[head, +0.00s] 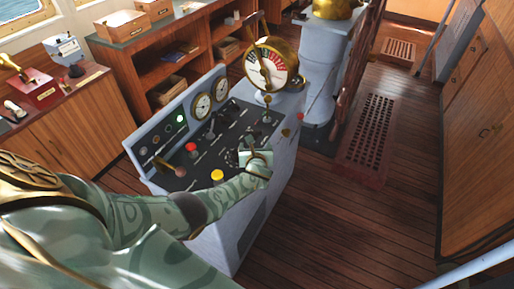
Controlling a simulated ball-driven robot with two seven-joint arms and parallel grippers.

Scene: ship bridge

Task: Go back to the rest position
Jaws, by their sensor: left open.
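My left arm comes in from the left in the head view and reaches over the right end of a grey control console. My left gripper (256,158) is open at the console's right side, above the panel's near right part. No held object shows in it. The gripper hides a small part of the panel, and I cannot tell whether it touches anything there. My right gripper is not in view.
The console (236,240) carries a yellow button (217,175), a red knob (191,148) and two round gauges. A brass telegraph dial (271,64) stands behind it. Wooden cabinets (75,135) line the left. The plank floor (370,230) at right is clear.

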